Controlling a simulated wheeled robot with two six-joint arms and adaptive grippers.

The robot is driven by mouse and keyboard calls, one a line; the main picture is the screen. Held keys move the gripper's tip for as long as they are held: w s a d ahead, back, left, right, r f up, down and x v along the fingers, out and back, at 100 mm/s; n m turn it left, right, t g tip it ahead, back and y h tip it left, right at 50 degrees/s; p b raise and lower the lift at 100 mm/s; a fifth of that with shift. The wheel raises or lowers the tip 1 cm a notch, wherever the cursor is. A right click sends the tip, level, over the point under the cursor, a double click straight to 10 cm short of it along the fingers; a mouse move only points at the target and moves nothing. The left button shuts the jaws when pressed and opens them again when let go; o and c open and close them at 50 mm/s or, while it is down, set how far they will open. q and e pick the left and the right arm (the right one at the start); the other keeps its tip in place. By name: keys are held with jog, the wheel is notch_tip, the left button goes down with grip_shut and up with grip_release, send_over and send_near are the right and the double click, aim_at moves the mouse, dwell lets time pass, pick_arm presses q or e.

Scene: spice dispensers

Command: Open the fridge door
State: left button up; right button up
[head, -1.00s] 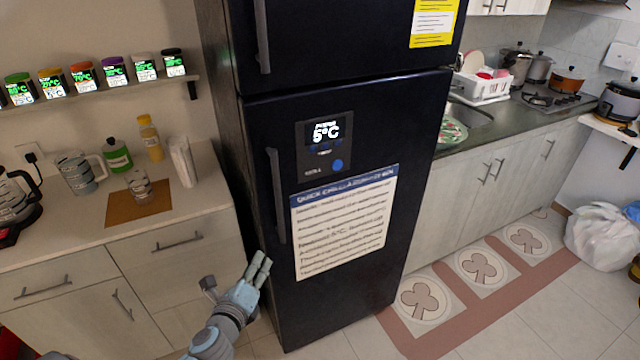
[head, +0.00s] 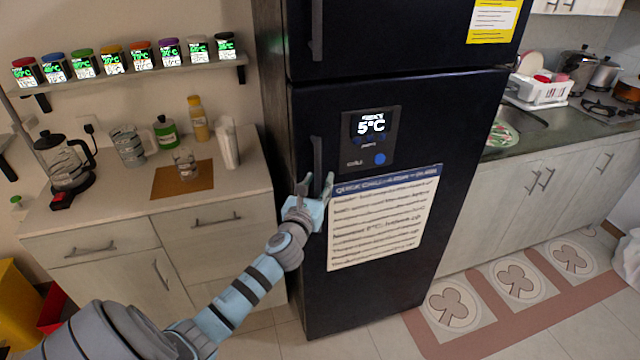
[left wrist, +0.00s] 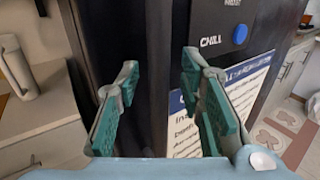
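The black fridge (head: 300,240) stands in the middle of the head view, with its doors shut. The lower fridge door (head: 420,130) has a dark vertical handle (head: 317,155) near its left edge. My left gripper (head: 316,184) is at the lower part of this handle. In the left wrist view, the dark handle (left wrist: 158,60) runs upright between the two spread green-padded fingers (left wrist: 160,75). The fingers are apart, with a visible gap on each side of the handle. My right gripper is not in view.
A display panel (head: 370,138) and a white notice (head: 385,218) are on the door right of the handle. The left counter (head: 110,212) holds a coffee maker (head: 66,165), jug and bottles. Open tiled floor (head: 370,335) lies before the fridge.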

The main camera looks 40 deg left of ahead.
pick_arm(q)
jog(key=shift+w+a, duration=0.15)
jog(key=shift+c, duration=0.2)
grip_shut()
